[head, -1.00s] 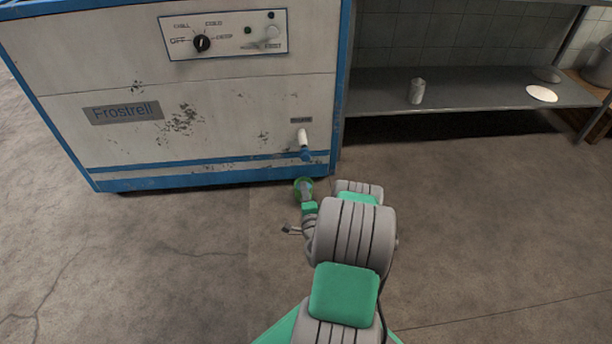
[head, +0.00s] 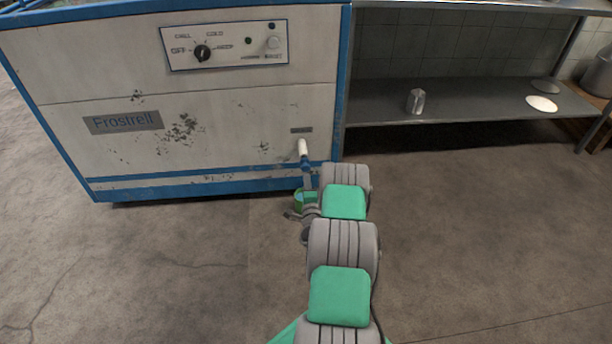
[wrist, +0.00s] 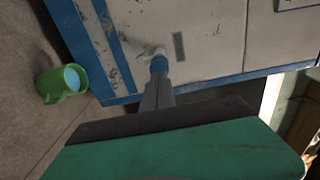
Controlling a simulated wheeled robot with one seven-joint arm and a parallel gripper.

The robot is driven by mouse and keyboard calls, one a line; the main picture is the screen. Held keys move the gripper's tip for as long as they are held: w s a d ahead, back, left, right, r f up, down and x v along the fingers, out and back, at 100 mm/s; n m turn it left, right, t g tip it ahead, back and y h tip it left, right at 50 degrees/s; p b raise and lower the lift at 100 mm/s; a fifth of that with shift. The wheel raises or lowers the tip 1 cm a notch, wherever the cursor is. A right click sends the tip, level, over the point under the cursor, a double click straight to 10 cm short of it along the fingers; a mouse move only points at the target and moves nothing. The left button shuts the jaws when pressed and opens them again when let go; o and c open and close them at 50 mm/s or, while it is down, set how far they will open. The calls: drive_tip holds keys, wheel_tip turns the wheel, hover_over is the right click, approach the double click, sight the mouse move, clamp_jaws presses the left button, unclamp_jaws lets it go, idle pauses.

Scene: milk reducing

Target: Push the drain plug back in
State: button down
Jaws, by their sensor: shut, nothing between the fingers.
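The blue drain plug (head: 305,161) is on the end of the short white drain pipe (head: 302,147), low on the front of the chest freezer (head: 220,110). In the wrist view the blue plug (wrist: 159,64) is straight beyond my fingertips. My gripper (head: 307,174) is shut and empty, its tips lined up with the plug's outer end. In the wrist view the tips (wrist: 161,80) look at or very near the plug; I cannot tell whether they touch. How deep the plug sits in the pipe is not clear.
A green mug (wrist: 64,84) with pale blue inside stands on the floor near the pipe. In the head view the mug (head: 299,199) is partly hidden by my arm. A shelf (head: 460,95) with a metal jug (head: 415,101) is on the right. The floor at left is clear.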

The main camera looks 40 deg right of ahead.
sight(306, 169)
drive_tip(key=shift+x, duration=1.85)
drive_tip(key=shift+w+d, duration=0.1)
